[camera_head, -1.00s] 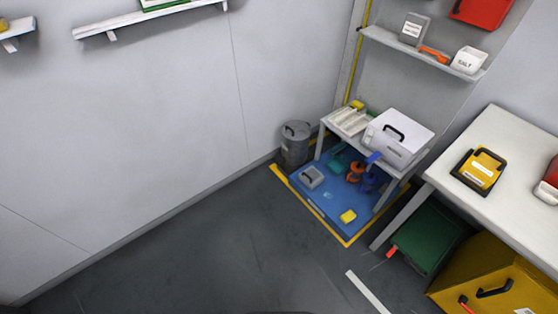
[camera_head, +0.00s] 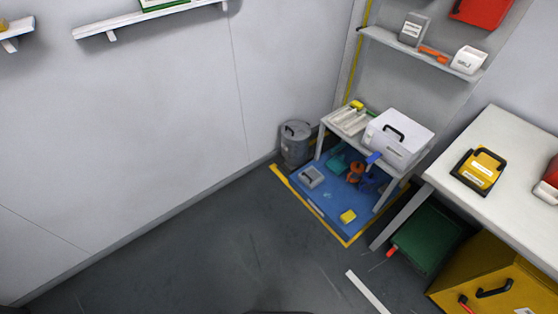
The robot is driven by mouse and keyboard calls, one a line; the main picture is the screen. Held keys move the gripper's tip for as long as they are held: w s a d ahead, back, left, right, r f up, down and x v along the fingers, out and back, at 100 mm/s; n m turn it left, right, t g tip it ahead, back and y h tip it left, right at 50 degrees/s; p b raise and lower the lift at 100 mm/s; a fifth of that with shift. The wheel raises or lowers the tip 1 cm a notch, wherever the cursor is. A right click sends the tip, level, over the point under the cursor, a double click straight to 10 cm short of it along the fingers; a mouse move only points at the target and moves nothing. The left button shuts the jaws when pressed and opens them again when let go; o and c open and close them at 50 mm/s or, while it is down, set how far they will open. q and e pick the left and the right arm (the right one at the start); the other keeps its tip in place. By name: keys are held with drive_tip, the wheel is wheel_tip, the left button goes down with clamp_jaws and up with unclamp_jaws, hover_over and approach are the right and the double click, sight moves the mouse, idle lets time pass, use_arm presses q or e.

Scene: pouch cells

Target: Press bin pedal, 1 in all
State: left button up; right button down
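A grey cylindrical bin (camera_head: 296,143) with a dark handle on its lid stands in the corner by the wall, left of a small white table. Its lid looks shut. I cannot make out a pedal on it at this distance. Neither of my grippers shows in the head view.
A blue mat (camera_head: 326,208) edged with yellow tape lies under the small table (camera_head: 332,127), which holds a white box (camera_head: 398,138). A larger white table (camera_head: 510,195) stands at the right, with a green box (camera_head: 428,236) and a yellow case (camera_head: 492,280) below.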

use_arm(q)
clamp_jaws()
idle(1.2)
